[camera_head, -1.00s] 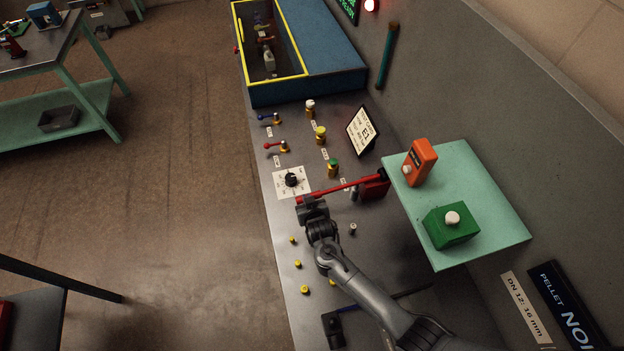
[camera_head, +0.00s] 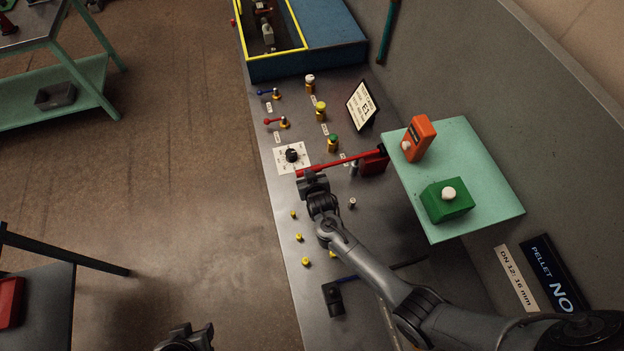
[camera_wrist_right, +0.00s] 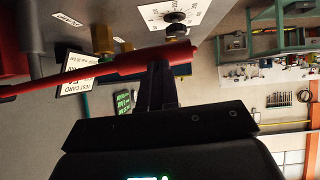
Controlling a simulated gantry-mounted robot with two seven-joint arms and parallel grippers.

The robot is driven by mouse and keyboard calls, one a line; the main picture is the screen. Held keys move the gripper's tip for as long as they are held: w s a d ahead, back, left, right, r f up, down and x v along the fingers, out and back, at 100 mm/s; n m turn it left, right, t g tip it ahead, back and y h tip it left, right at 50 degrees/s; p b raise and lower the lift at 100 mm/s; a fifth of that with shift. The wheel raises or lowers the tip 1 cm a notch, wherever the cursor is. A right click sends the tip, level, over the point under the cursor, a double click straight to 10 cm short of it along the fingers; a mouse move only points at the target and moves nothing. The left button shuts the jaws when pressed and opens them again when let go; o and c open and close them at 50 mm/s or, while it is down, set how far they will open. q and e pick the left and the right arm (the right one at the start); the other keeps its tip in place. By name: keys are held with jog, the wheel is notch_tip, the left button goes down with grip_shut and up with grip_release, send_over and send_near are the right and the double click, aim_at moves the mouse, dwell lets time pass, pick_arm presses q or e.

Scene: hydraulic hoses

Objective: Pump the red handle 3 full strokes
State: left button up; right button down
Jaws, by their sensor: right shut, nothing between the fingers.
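The red handle (camera_head: 335,164) is a long bar running left from the red pump block (camera_head: 374,164) on the grey bench. My right gripper (camera_head: 306,178) is at its free left end. In the right wrist view the handle (camera_wrist_right: 90,74) crosses in front of the shut fingers (camera_wrist_right: 160,82), its thick grip end over their tips. The fingers look to be against the grip or very close to it, with nothing held between them. A small dark part of my left gripper (camera_head: 186,338) shows at the bottom edge of the head view; its fingers are not clear.
A dial (camera_head: 291,156), small red and blue levers and several capped fittings sit on the bench near the handle. A green shelf (camera_head: 480,205) with an orange device (camera_head: 418,138) and a green button box (camera_head: 447,203) juts out at right. A blue bin (camera_head: 325,48) stands behind.

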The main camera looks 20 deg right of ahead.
pick_arm(q)
jog(key=shift+p+v, duration=0.4)
jog(key=shift+v, duration=0.55)
pick_arm(e)
jog(key=w+r+v, duration=0.1)
jog(key=v, duration=1.1)
jog(key=shift+w+a+r, duration=0.2)
jog(key=shift+a+r, duration=0.1)
jog(key=shift+a, duration=0.05)
pick_arm(q)
jog(key=shift+w, duration=0.1)
